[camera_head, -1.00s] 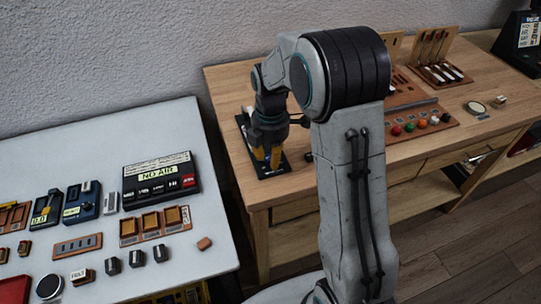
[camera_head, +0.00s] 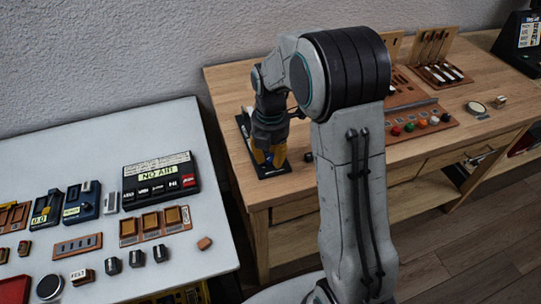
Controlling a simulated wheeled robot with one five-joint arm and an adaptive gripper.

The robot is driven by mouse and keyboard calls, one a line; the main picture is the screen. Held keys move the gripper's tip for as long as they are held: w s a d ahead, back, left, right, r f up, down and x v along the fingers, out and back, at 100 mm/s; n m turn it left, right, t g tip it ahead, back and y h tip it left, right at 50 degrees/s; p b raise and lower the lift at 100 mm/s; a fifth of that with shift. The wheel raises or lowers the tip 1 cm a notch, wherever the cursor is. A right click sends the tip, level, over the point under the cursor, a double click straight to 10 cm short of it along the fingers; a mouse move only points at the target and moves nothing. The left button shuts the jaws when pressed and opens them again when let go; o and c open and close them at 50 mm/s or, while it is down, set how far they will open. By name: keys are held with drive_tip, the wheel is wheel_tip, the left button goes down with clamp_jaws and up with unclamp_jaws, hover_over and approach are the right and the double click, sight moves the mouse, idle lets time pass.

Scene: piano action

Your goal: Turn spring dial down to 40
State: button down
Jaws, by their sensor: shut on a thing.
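My gripper (camera_head: 269,158) points down over a black device (camera_head: 262,173) at the left end of the wooden bench. Its yellow fingertips are shut on a small part there, taken to be the spring dial, which the fingers mostly hide. The number that the dial stands at cannot be read from here. My arm covers part of the device and of the bench behind it.
The wooden bench (camera_head: 225,88) holds a rack of coloured knobs (camera_head: 422,123) and tool stands to the right. A pale table (camera_head: 150,115) at the left carries a black "NO AIR" panel (camera_head: 160,178) and several small blocks. A small dark piece (camera_head: 308,157) lies right of my gripper.

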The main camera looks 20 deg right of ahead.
sight(271, 157)
drive_tip(key=shift+s+f, duration=0.1)
drive_tip(key=shift+f, duration=0.05)
drive_tip(key=c, duration=0.9)
unclamp_jaws()
drive_tip(key=shift+c, duration=0.2)
wheel_tip(271, 157, up, 12)
